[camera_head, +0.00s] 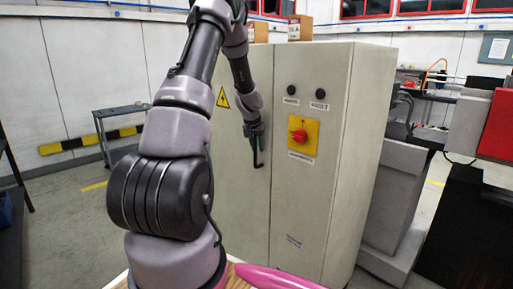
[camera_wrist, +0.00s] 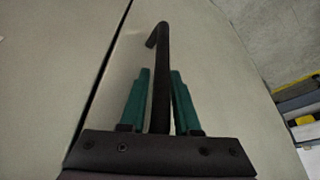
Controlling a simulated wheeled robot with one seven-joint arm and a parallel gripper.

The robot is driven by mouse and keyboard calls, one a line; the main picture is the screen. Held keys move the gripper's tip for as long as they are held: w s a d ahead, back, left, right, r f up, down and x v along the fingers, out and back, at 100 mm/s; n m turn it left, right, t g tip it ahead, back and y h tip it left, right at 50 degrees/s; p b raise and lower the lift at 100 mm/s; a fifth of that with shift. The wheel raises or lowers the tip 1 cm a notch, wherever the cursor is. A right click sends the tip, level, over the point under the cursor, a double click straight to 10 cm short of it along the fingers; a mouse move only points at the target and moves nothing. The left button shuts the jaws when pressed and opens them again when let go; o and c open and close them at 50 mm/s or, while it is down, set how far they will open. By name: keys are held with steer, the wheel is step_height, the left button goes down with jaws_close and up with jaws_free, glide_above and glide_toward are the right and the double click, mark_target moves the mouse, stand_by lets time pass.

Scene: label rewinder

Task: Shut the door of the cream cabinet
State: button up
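The cream cabinet (camera_head: 317,200) stands ahead in the head view. Its left door (camera_head: 240,200) bears a yellow warning triangle and a dark bent handle (camera_head: 258,158). The door looks flush or nearly so with the front; a dark seam runs beside it in the wrist view, and I cannot tell if it is slightly ajar. My gripper (camera_head: 253,134) is at the handle. In the wrist view its green fingers (camera_wrist: 160,95) stand on either side of the handle (camera_wrist: 161,60), with narrow gaps showing, so it looks open around it.
A red knob on a yellow plate (camera_head: 303,136) is on the cabinet's right front. Boxes (camera_head: 299,27) sit on top. A grey side table (camera_head: 118,118) stands at the left, with open floor before it. Grey and red machinery (camera_head: 470,125) is at the right.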

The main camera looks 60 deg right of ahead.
steer(key=shift+s+r, duration=0.1)
steer(key=shift+s, duration=0.2)
steer(key=v, duration=1)
steer(key=shift+w+r, duration=0.3)
steer(key=shift+a, duration=0.15)
steer(key=w+a+r+n+t, duration=0.2)
steer(key=w+a+r+n, duration=0.1)
steer(key=w+a+r, duration=0.8)
steer(key=w+a+r+n+t+y, duration=0.15)
steer(key=w+a, duration=0.25)
steer(key=a, duration=0.6)
steer(key=w+a+r+n+t, duration=0.1)
steer(key=w+a+r, duration=0.25)
steer(key=a, duration=0.55)
steer(key=s+a+r+n+t+y, duration=0.1)
steer(key=a+r+n, duration=0.1)
steer(key=a, duration=0.7)
steer(key=s+a+r+n+y, duration=0.1)
steer(key=a+r, duration=0.1)
steer(key=a, duration=0.7)
steer(key=s+a+n+y, duration=0.3)
steer(key=s+a, duration=0.5)
steer(key=a, duration=0.6)
steer(key=shift+s+n+t, duration=0.35)
steer(key=shift+t, duration=0.1)
